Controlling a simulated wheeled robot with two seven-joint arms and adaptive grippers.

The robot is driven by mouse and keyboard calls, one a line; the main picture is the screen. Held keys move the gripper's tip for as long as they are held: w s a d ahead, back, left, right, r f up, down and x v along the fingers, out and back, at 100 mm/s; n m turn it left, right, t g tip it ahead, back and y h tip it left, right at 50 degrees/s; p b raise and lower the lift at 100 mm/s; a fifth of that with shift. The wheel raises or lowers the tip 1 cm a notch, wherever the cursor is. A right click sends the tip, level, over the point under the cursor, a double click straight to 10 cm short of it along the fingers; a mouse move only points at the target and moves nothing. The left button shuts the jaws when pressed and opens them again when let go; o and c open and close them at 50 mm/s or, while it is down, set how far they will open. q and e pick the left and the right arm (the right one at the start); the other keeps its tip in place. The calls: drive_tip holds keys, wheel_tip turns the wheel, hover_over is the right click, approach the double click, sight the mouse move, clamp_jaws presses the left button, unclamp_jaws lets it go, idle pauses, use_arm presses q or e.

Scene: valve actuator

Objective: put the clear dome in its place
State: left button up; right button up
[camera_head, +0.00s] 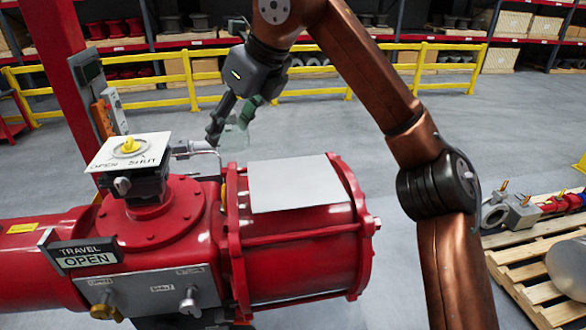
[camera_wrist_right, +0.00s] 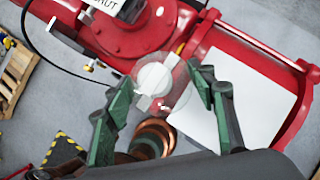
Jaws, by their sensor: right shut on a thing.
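The clear dome (camera_head: 235,138) is see-through and faint in the head view, below the fingers of my right gripper (camera_head: 232,118). In the right wrist view the dome (camera_wrist_right: 155,80) shows as a pale round shape between the green fingertips of the right gripper (camera_wrist_right: 160,76), which is shut on it. It is held in the air behind the red actuator (camera_head: 160,225). The white plate marked OPEN and SHUT (camera_head: 103,158), with a yellow indicator (camera_head: 130,146) on it, is uncovered on top of the actuator, to the left of the gripper. My left gripper is out of view.
A grey sheet (camera_head: 300,184) lies on the red cylinder (camera_head: 310,245) at the right. A red post (camera_head: 58,60) stands behind the actuator at the left. A pallet (camera_head: 520,270) with parts is at the right. A yellow railing (camera_head: 330,92) and shelves are behind.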

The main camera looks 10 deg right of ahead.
drive_tip(key=w+d+f, duration=0.1)
drive_tip(key=d+f, duration=0.2)
drive_tip(key=d, duration=0.1)
drive_tip(key=w+d+f+p, duration=0.1)
drive_tip(key=d+f, duration=0.2)
drive_tip(key=d, duration=0.1)
drive_tip(key=w+d+f+p, duration=0.1)
drive_tip(key=d+f, duration=0.2)
drive_tip(key=d, duration=0.1)
drive_tip(key=shift+w+d, duration=0.3)
drive_tip(key=shift+d, duration=0.05)
drive_tip(key=shift+d+f, duration=0.3)
drive_tip(key=shift+w+d+f+p, duration=0.15)
drive_tip(key=shift+f+p, duration=0.25)
drive_tip(key=shift+f, duration=1.3)
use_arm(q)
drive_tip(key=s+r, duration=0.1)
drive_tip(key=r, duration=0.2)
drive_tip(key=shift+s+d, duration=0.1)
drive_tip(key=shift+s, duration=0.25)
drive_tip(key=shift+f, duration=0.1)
use_arm(e)
drive_tip(key=shift+f, duration=0.2)
drive_tip(key=o, duration=1.2)
drive_tip(key=shift+c, duration=0.2)
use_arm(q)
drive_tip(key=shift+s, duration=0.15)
